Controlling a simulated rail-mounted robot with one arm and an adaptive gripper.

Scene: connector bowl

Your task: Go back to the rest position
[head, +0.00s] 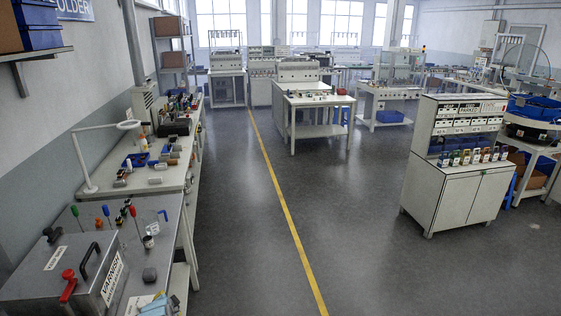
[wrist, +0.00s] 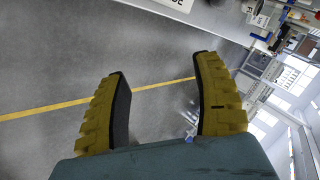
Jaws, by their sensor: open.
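My gripper (wrist: 164,112) shows in the wrist view, with two yellow ribbed fingers with dark inner pads. The fingers stand wide apart and nothing is between them but the view of the grey floor and the yellow line. It is open and empty. The wrist view is tilted, with the room lying sideways at the right. In the head view I cannot make out my gripper for sure; a small light blue part shows at the bottom edge, left of centre.
A workbench (head: 160,180) with tools runs along the left wall. A grey box labelled varnish (head: 65,275) sits at its near end. A white cabinet (head: 450,190) stands at the right. A white table (head: 318,100) stands farther back. The grey floor (head: 350,220) between them is clear.

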